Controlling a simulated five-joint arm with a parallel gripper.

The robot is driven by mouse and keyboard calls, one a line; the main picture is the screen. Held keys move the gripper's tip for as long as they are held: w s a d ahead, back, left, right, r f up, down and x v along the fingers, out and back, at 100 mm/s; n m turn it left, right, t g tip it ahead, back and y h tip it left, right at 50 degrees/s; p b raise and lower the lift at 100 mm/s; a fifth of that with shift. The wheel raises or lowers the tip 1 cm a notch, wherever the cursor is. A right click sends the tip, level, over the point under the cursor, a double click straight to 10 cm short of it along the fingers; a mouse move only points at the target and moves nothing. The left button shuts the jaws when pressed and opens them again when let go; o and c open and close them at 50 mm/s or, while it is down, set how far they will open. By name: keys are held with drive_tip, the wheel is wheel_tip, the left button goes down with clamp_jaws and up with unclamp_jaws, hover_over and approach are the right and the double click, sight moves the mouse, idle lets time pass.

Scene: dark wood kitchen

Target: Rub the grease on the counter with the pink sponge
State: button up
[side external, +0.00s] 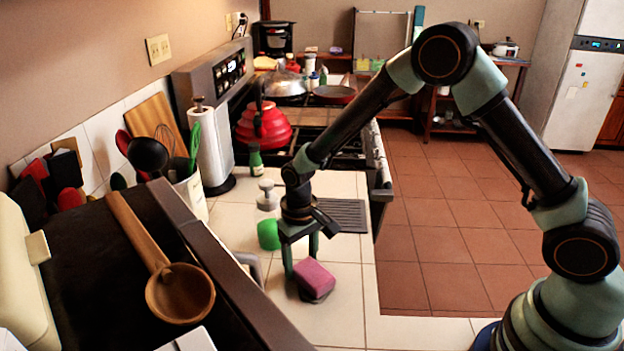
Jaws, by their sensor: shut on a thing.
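The pink sponge (315,277), with a dark lower layer, is at the front part of the pale tiled counter (335,325). My gripper (301,262) points down and is shut on the sponge. One finger shows at the sponge's left side, and the other goes down behind its top edge. The sponge is slightly tilted and low over the counter; I cannot tell whether it touches. No grease patch can be made out on the visible tiles; the area under and behind the sponge is hidden.
A green round object (268,235) is left of my gripper. A grey grooved mat (346,215) and a grey knobbed object (267,195) lie behind. A dark ledge with a wooden ladle (180,292) borders the left. The counter's right edge drops to the floor. Front tiles are clear.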

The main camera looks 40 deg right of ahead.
sight(299, 273)
drive_tip(key=shift+s+a, duration=1.15)
drive_tip(key=shift+a, duration=0.1)
drive_tip(key=shift+s+a, duration=0.8)
drive_tip(key=shift+s, duration=0.05)
drive_tip(key=shift+r, duration=3)
drive_tip(key=shift+w, duration=0.1)
wheel_tip(299, 273, up, 3)
drive_tip(key=shift+f, duration=0.1)
